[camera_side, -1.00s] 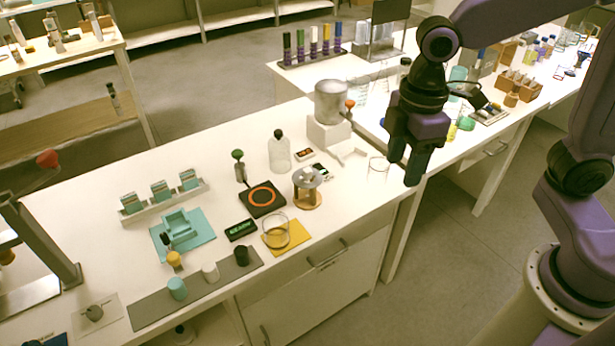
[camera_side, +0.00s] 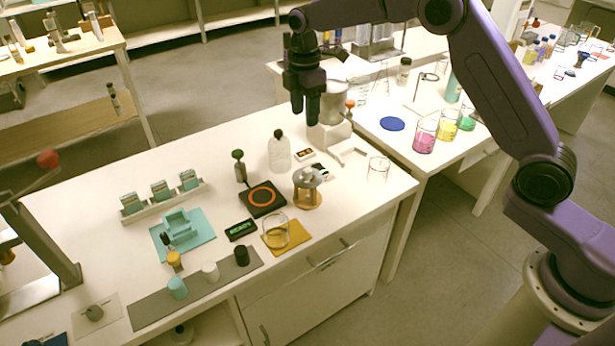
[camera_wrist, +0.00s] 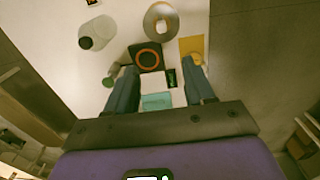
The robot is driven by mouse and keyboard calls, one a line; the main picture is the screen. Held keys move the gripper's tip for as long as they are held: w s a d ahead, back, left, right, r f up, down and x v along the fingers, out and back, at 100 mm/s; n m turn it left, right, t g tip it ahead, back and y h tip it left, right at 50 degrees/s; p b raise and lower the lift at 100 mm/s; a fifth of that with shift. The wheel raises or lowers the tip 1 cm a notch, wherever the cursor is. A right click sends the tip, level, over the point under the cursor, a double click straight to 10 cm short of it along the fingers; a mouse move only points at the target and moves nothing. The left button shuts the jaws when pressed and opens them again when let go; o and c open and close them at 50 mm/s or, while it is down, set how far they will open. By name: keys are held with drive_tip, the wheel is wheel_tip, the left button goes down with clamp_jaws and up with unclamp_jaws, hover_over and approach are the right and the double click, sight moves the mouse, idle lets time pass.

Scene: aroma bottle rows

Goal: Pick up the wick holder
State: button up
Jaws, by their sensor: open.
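No part is plainly labelled as the wick holder. The likeliest one is the round wooden stand with a grey metal disc on top (camera_side: 307,185), upright on the white bench to the right of the black plate with the orange ring. In the wrist view its round top (camera_wrist: 150,21) shows near the upper edge, with a pale piece at its centre. My gripper (camera_side: 305,117) is open and empty, pointing down well above the bench, in front of the metal pot in the side view. In the wrist view its fingers (camera_wrist: 161,67) stand wide apart with nothing between them.
The black plate (camera_side: 249,206), a clear bottle (camera_side: 279,158) and a green-topped tool (camera_side: 239,164) stand close by. A glass beaker (camera_side: 275,234) sits on a yellow mat (camera_side: 300,237). A metal pot (camera_side: 338,104) stands behind. Bare bench lies left of the bottle.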

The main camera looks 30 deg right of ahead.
hover_over(308, 170)
drive_tip(key=f, duration=1.2)
drive_tip(key=shift+w+a, duration=0.2)
drive_tip(key=shift+w, duration=0.15)
drive_tip(key=shift+s+d+f, duration=0.1)
drive_tip(key=shift+s+f, duration=0.05)
drive_tip(key=shift+f, duration=1.25)
drive_tip(key=shift+s+d+f, duration=0.1)
drive_tip(key=shift+s+f, duration=0.05)
drive_tip(key=shift+f, duration=1.25)
clamp_jaws()
